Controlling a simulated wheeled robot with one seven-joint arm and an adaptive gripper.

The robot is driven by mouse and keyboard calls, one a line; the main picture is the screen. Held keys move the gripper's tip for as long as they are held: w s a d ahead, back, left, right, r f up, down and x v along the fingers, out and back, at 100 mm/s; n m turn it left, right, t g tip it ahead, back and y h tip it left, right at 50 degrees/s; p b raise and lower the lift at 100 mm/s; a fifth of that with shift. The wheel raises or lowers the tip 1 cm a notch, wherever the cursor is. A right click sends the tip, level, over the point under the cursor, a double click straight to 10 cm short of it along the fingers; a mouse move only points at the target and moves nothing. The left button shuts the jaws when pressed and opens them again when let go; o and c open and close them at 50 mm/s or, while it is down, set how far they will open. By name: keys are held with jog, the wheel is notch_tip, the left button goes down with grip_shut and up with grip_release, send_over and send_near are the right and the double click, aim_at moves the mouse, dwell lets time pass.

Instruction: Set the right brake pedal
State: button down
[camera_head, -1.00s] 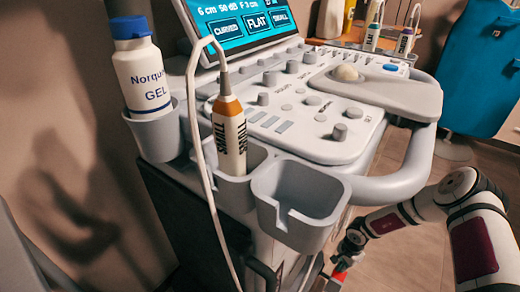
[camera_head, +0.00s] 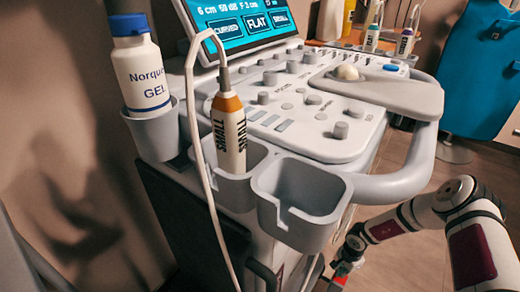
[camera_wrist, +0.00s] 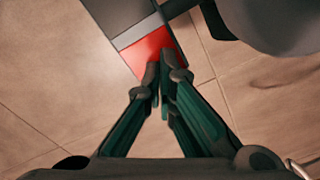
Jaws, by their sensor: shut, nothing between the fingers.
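The brake pedal shows in the wrist view as a dark grey bar with a pale stripe and a red end (camera_wrist: 146,50), low over the tiled floor. My gripper (camera_wrist: 161,70) is shut, with its fingertips at the near edge of the red end, overlapping it in the picture. Whether they touch or press it, I cannot tell. In the head view my gripper (camera_head: 345,268) is low at the bottom edge, beside the ultrasound cart (camera_head: 300,252). A bit of red (camera_head: 340,280) shows just under it. The rest of the pedal is hidden there.
A large grey rounded part (camera_wrist: 285,20), perhaps a caster wheel, stands right of the pedal. The cart's handle (camera_head: 400,183) and an empty holder cup (camera_head: 298,207) overhang the area. A probe (camera_head: 229,133) and gel bottle (camera_head: 140,70) sit in holders. Tiled floor is clear on the right.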

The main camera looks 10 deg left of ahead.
jog(key=shift+f, duration=0.15)
jog(key=shift+r+p, duration=2.7)
jog(key=shift+r, duration=0.85)
